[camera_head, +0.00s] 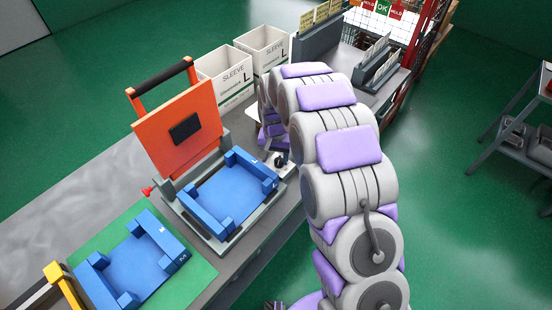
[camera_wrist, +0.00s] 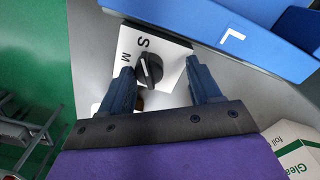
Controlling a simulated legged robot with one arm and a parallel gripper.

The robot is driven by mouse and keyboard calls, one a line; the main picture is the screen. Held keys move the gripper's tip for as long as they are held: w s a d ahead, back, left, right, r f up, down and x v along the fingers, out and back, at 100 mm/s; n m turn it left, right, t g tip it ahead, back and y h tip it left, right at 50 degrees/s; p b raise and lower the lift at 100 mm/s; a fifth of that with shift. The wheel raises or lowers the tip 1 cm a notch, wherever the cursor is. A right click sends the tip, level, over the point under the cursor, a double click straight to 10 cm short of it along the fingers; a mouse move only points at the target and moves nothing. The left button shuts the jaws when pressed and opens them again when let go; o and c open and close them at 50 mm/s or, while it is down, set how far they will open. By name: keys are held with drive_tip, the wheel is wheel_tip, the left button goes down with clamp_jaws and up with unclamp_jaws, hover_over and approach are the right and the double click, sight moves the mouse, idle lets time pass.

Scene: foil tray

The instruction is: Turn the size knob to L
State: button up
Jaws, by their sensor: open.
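The size knob (camera_wrist: 151,69) is a black round knob with a raised grip and a light mark on its left side. It sits on a white panel (camera_wrist: 172,60) with the letters S and M beside it. No L shows on the visible part of this panel. My gripper (camera_wrist: 158,72) is open, with one dark blue finger on each side of the knob and space between each finger and the knob. In the head view, the knob (camera_head: 281,160) shows small beside the blue tray fixture; my arm hides most of my gripper there.
A blue fixture (camera_wrist: 235,35) marked L lies close to the panel. In the head view, an orange hinged lid (camera_head: 165,150) stands raised behind the blue fixture (camera_head: 222,200). Two SLEEVE boxes (camera_head: 224,75) stand at the back. A second blue fixture (camera_head: 130,262) sits on a green mat.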

drive_tip(key=shift+f, duration=0.3)
drive_tip(key=shift+d, duration=0.25)
drive_tip(key=shift+d+r, duration=0.1)
drive_tip(key=shift+d, duration=0.85)
drive_tip(key=shift+c, duration=1)
drive_tip(key=shift+a, duration=0.8)
drive_tip(key=c, duration=0.5)
drive_tip(key=shift+d, duration=0.25)
drive_tip(key=c, duration=0.3)
